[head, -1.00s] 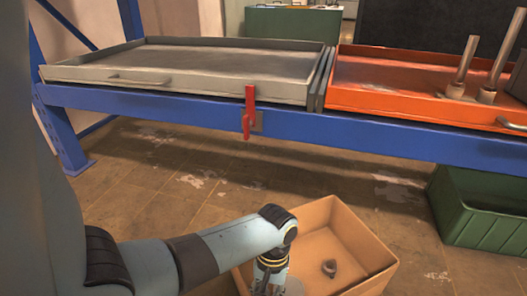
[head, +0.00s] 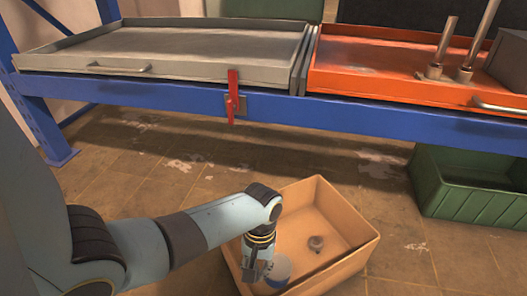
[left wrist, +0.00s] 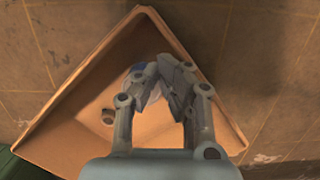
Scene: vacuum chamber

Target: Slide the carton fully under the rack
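The open tan carton (head: 345,258) stands on the floor in front of the rack, whose blue beam (head: 330,113) runs above and behind it. The carton also shows in the left wrist view (left wrist: 75,105). It holds a small grey fitting (head: 316,243) and a blue-and-white round item (head: 279,267). My left gripper (head: 258,272) points down at the carton's left side. My right gripper is not in view.
A grey tray (head: 180,50) and an orange tray (head: 385,75) sit on the rack. A red handle (head: 232,95) hangs at the beam. A green crate (head: 470,185) stands right of the carton, partly under the rack. Floor beneath the beam behind the carton looks clear.

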